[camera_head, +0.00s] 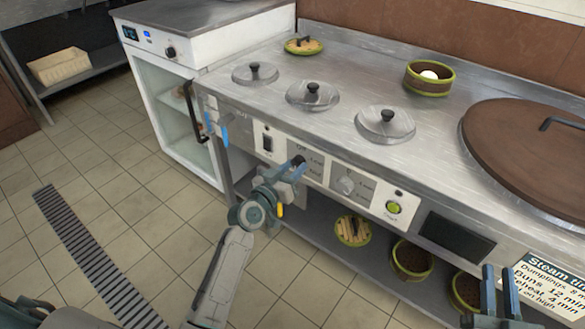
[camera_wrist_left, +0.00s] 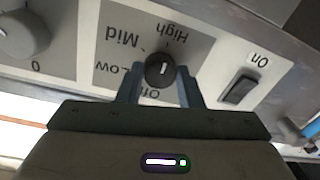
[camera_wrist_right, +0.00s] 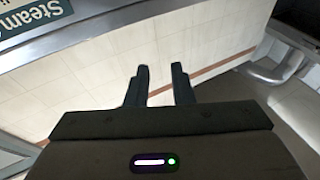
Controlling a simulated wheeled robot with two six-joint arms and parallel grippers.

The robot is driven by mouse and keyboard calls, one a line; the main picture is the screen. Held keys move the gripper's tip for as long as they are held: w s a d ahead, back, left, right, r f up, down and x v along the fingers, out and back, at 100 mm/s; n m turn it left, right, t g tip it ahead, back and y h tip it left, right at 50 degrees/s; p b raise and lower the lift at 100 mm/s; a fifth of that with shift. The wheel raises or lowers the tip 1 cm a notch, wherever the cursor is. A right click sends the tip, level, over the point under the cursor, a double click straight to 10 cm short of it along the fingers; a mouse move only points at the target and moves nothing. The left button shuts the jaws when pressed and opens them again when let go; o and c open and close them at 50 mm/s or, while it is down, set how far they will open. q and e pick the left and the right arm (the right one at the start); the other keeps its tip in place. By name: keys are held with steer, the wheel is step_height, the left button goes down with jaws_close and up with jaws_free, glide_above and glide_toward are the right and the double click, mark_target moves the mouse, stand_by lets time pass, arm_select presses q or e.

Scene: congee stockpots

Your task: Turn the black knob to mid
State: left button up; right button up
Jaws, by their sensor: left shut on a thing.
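The black knob (camera_wrist_left: 159,71) sits on a grey plate (camera_wrist_left: 118,50) with the labels Off, Low, Mid and High around it. Its white mark runs roughly up and down in the left wrist view; I cannot tell for sure which label it points at. My left gripper (camera_wrist_left: 160,80) has one finger on each side of the knob and is shut on it. In the head view the left gripper (camera_head: 294,168) is at the stove's front panel, partly covering the knob. My right gripper (camera_wrist_right: 161,68) is empty, with a gap between its fingers; it shows at lower right (camera_head: 497,282) in the head view.
A grey knob (camera_head: 346,185), a green button (camera_head: 393,207) and a black On switch (camera_head: 267,142) are on the same panel. Lidded pots (camera_head: 312,95) and a steamer basket (camera_head: 429,78) are on the stove top. More baskets (camera_head: 411,258) stand on the shelf below.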

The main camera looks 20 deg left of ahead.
arm_select(q)
steer(key=n+p, duration=0.1)
steer(key=n, duration=0.1)
steer(key=shift+r+n+p, duration=0.15)
steer(key=shift+n+p, duration=0.2)
steer(key=shift+n, duration=0.05)
steer(key=n+p, duration=0.2)
steer(key=n, duration=0.1)
steer(key=shift+n, duration=0.7)
steer(key=shift+n+g+p, duration=0.3)
steer(key=shift+n+p, duration=0.7)
steer(key=shift+n, duration=0.8)
arm_select(e)
steer(key=s+f+g, duration=0.5)
steer(key=f+g, duration=0.1)
steer(key=f, duration=0.1)
steer(key=s+f+g, duration=0.5)
steer(key=f+g, duration=0.2)
steer(key=f, duration=0.1)
steer(key=shift+a+f, duration=0.2)
steer(key=shift+a, duration=0.15)
arm_select(q)
steer(key=o, duration=1)
steer(key=shift+s, duration=0.1)
steer(key=v, duration=1)
steer(key=shift+s+a, duration=0.2)
steer(key=shift+s, duration=0.1)
arm_select(e)
steer(key=shift+r, duration=0.1)
